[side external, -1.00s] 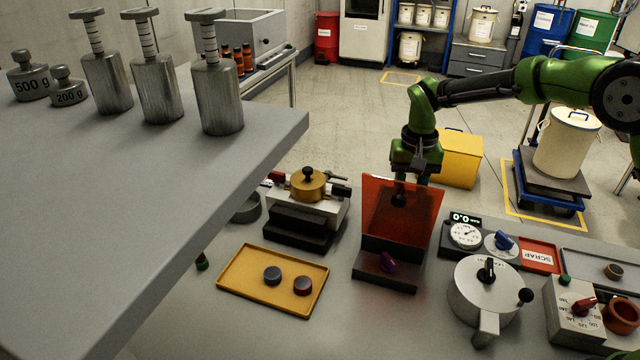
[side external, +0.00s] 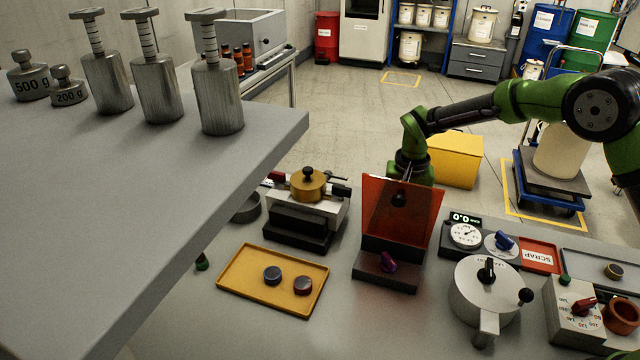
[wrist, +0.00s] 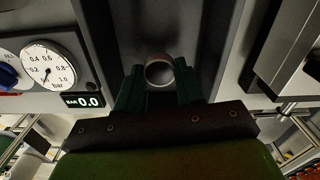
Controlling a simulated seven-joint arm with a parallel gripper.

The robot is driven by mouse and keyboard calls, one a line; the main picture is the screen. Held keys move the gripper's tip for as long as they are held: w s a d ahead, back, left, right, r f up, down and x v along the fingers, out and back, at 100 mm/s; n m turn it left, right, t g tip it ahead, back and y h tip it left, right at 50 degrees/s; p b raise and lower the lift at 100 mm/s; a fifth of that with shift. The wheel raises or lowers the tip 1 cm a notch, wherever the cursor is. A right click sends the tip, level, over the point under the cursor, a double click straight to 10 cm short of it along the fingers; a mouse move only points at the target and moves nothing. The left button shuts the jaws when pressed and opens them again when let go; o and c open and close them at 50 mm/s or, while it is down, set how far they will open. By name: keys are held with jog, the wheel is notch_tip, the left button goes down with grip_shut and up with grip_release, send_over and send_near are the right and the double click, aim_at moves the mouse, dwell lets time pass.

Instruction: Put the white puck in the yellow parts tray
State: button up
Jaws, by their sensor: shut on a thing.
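The yellow parts tray (side external: 240,287) lies on the bench in the side view, left of the orange see-through screen. Two dark-topped pucks are in it, one bluish (side external: 272,275) and one reddish (side external: 303,286). My gripper (wrist: 159,76) is low behind the orange screen, and its fingers are hard to make out from the side. In the wrist view its two green fingers stand on either side of a round puck with a pale rim and dark face, which I take as the white puck (wrist: 159,70). The fingers are shut on it.
The orange screen (side external: 400,220) stands between my gripper and the bench front. A valve block with a brass cap (side external: 308,185) is behind the tray. A pressure gauge (side external: 465,234), a red scrap tray (side external: 540,257) and a round pot (side external: 482,300) stand to the right.

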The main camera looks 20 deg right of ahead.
jog(key=shift+f, duration=1.55)
jog(key=shift+f, duration=0.25)
jog(key=o, duration=1)
